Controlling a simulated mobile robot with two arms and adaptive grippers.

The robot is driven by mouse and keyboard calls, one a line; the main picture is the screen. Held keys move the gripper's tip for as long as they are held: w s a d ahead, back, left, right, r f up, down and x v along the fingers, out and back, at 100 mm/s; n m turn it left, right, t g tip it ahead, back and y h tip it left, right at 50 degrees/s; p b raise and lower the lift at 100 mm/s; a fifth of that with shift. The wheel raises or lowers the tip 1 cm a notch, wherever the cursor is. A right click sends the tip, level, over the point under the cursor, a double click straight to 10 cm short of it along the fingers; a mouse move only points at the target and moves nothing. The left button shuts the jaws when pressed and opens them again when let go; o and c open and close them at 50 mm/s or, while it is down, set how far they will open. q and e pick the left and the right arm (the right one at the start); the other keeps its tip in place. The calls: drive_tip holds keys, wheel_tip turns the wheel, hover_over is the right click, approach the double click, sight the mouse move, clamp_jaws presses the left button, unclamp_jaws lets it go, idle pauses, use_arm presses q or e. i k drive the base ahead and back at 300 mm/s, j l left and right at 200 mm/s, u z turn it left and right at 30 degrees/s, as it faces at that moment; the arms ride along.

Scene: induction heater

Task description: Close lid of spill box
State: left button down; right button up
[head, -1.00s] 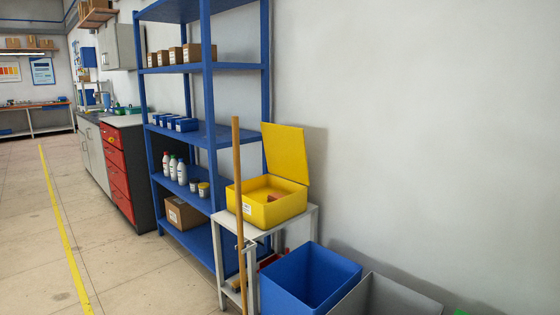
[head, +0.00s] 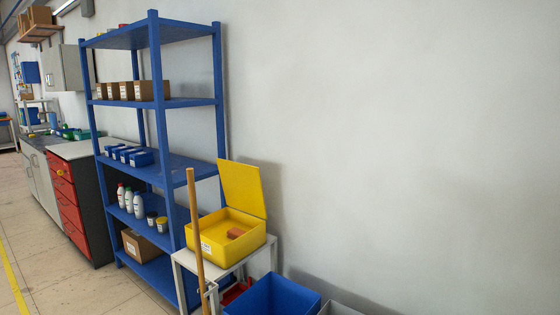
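The yellow spill box (head: 205,250) stands on a small light-grey table (head: 178,257) near the lower middle of the head view. Its yellow lid (head: 242,186) is open and stands upright, leaning slightly back at the box's far side. A reddish-brown block (head: 235,233) shows inside the box. Neither of my grippers is in view.
A wooden pole (head: 195,235) stands upright in front of the table. A blue bin (head: 265,298) and a grey bin (head: 340,308) are to the right of it. A blue shelf rack (head: 168,120) stands behind left. Open floor (head: 60,280) lies at left.

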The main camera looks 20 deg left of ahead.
sight(242, 184)
drive_tip(key=i+j+z, duration=0.45)
drive_tip(key=j, duration=0.15)
drive_tip(key=j+z, duration=0.2)
drive_tip(key=i+j+z, duration=0.2)
drive_tip(key=j, duration=0.25)
drive_tip(key=k, duration=0.1)
